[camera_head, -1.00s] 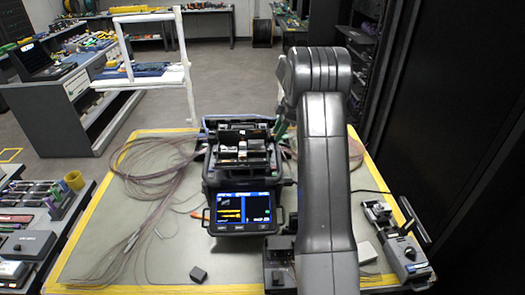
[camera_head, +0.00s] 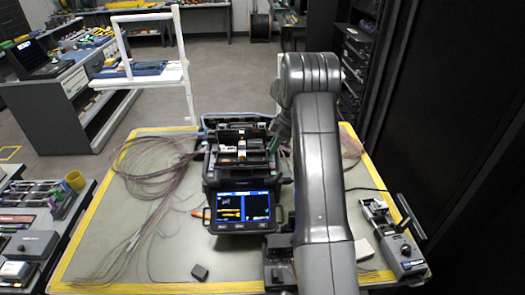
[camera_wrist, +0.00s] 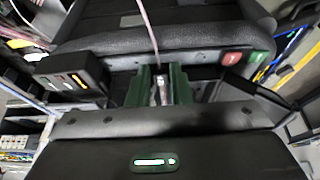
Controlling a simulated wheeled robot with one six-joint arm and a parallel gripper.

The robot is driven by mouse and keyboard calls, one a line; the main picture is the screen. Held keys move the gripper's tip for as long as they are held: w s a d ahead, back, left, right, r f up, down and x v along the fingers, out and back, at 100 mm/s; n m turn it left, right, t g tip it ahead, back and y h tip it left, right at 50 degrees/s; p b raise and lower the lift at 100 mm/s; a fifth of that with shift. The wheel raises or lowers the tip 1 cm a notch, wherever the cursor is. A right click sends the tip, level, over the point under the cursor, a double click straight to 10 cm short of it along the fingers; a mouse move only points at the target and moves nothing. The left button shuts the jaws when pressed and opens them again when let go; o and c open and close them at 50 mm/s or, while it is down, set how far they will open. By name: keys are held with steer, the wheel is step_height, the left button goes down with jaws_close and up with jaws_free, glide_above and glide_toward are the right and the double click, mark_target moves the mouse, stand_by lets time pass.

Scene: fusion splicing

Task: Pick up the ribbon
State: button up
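My gripper (camera_wrist: 160,88) has green fingers, apart, with a small pale piece between them in the wrist view. A thin pink ribbon (camera_wrist: 147,28) runs from the top edge down to that spot. I see no clear contact between fingers and ribbon. In the head view my gripper (camera_head: 276,140) is at the right side of the fusion splicer (camera_head: 238,172), partly behind my arm. The ribbon's end cannot be made out there.
The splicer's lit screen (camera_head: 242,208) faces front. Loose pinkish fibre coils (camera_head: 150,165) lie left of it on the yellow-edged mat. A grey device (camera_head: 402,250) stands at the right.

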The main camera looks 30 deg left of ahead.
steer(key=shift+c, duration=1.4)
steer(key=shift+r, duration=0.1)
